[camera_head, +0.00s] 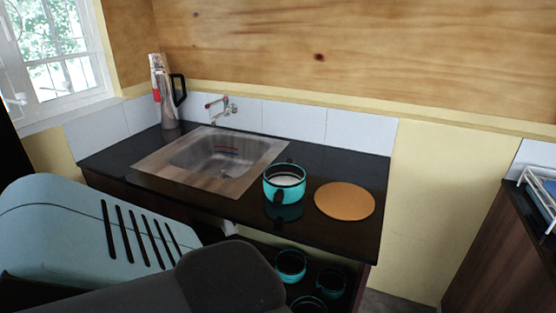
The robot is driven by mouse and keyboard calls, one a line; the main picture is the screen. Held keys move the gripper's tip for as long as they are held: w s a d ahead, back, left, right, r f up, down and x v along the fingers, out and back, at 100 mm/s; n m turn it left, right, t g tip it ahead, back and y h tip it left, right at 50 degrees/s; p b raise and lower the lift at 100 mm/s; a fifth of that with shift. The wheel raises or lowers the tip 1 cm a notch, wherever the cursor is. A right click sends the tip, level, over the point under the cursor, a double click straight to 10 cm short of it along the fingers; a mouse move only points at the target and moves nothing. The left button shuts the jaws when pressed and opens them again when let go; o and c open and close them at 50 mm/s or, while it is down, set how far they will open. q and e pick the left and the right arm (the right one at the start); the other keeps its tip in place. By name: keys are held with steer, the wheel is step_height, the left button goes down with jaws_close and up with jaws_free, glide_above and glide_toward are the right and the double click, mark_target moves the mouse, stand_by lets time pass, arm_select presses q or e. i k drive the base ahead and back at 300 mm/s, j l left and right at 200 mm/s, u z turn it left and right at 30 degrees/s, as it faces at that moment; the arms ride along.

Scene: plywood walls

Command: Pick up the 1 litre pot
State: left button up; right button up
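A turquoise pot (284,184) with dark handles stands upright on the black counter, to the right of the sink. Something pale shows inside it. More turquoise pots sit lower down under the counter, one at its left (291,265), one at the right (330,279) and one partly cut off by the bottom edge (308,303). I cannot tell from the picture which pot holds 1 litre. My arm links fill the lower left; neither gripper's fingers can be seen.
A round tan board (345,201) lies right of the pot on the counter (362,169). A steel sink (225,158) with a wall tap (221,106) is left of it. A tall flask (166,95) stands at the back left corner. A dark cabinet (499,258) stands at far right.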

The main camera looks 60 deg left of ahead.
mark_target(285, 183)
steer(key=j, duration=1.6)
